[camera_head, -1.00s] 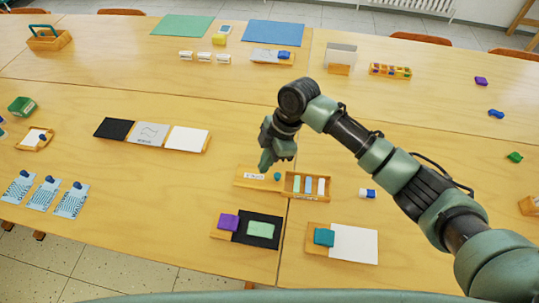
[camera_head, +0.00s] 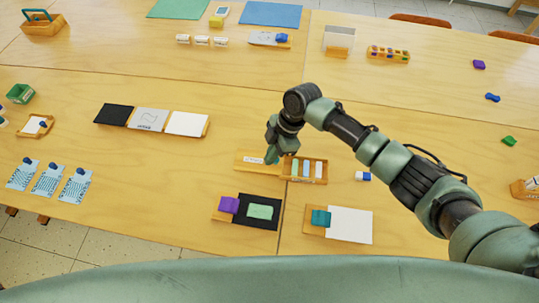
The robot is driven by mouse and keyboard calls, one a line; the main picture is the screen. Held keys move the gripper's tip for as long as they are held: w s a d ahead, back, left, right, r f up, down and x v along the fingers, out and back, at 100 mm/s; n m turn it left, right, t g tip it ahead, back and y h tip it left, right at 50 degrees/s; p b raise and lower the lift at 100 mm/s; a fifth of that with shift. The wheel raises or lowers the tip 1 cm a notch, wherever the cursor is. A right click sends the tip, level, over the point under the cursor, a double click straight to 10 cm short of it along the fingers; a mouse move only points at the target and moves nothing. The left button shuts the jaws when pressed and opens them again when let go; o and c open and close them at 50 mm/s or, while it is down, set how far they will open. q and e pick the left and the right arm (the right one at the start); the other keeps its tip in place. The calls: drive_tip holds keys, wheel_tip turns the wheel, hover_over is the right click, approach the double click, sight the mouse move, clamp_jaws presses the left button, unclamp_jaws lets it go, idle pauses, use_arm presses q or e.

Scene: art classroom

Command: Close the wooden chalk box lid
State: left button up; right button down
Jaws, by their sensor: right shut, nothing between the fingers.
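The wooden chalk box (camera_head: 304,181) stands open near the middle of the table, with several pale chalk sticks in its slots. Its flat wooden lid (camera_head: 246,168), with a white label, lies open against the box's left side. My right gripper (camera_head: 271,158) is shut and empty. It points down over the right end of the lid, close to the box's left wall, and hides the lid's small knob. I cannot tell whether the fingertips touch the lid. My left gripper is out of view.
In front are a tray with a purple block (camera_head: 229,205) and a black board, and one with a teal block (camera_head: 321,217) and white sheet. A small blue-and-white block (camera_head: 363,176) lies right of the box. The table behind the box is largely clear.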

drive_tip(key=d+p, duration=0.1)
drive_tip(key=d, duration=0.3)
drive_tip(key=s+d, duration=0.1)
drive_tip(key=d, duration=0.4)
drive_tip(key=s+d+p, duration=0.1)
drive_tip(key=d, duration=0.3)
drive_tip(key=shift+s+d+p, duration=0.1)
drive_tip(key=shift+d+p, duration=0.1)
drive_tip(key=shift+p, duration=0.15)
drive_tip(key=shift+s+d, duration=0.1)
drive_tip(key=shift+d, duration=0.65)
drive_tip(key=shift+s+a+r+p, duration=0.15)
drive_tip(key=shift+a+p, duration=0.15)
drive_tip(key=shift+a, duration=0.05)
drive_tip(key=a, duration=0.1)
drive_tip(key=p, duration=0.1)
drive_tip(key=s+a, duration=0.1)
drive_tip(key=shift+a+r, duration=0.25)
drive_tip(key=shift+a, duration=0.05)
drive_tip(key=b+v, duration=0.2)
drive_tip(key=v, duration=0.7)
drive_tip(key=shift+a+r, duration=0.2)
drive_tip(key=shift+r, duration=0.1)
